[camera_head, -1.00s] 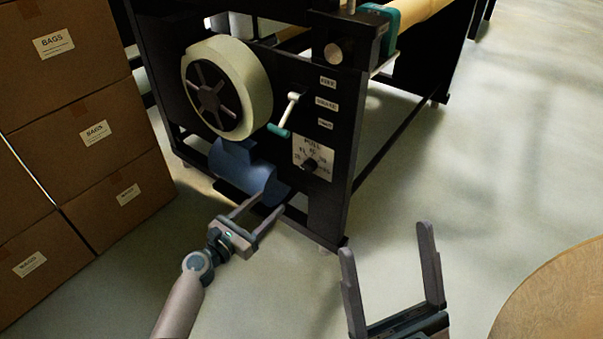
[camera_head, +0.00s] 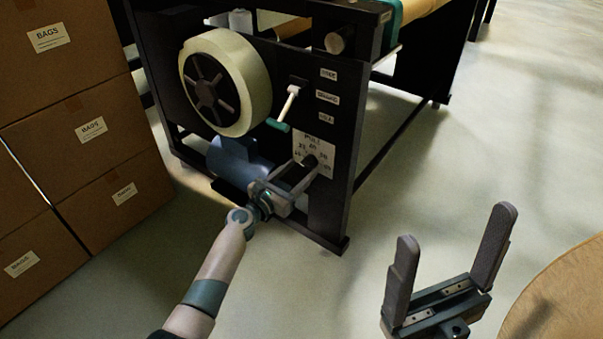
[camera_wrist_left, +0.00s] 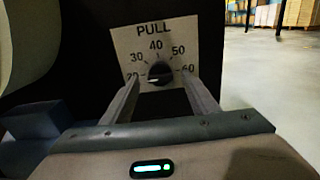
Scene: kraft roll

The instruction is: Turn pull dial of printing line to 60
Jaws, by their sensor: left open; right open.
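The pull dial is a dark round knob (camera_head: 311,161) on a white plate (camera_head: 326,147) low on the machine's black panel. In the left wrist view the dial (camera_wrist_left: 160,72) sits under the word PULL, with marks 20, 30, 40, 50 and 60 around it. A pale line crosses the knob nearly level; I cannot be sure which mark it points to. My left gripper (camera_head: 303,172) is open in front of the plate. In the left wrist view its fingers (camera_wrist_left: 158,88) lie on both sides just below the knob, not closed on it. My right gripper (camera_head: 455,229) is open and empty, well away from the machine.
A white-handled crank with a green grip (camera_head: 279,125) is above left of the dial, beside a large pale roll (camera_head: 250,88). A blue curved part (camera_head: 233,160) is below the roll. Cardboard boxes (camera_head: 60,145) stand at left. A round wooden top (camera_head: 565,300) is at lower right.

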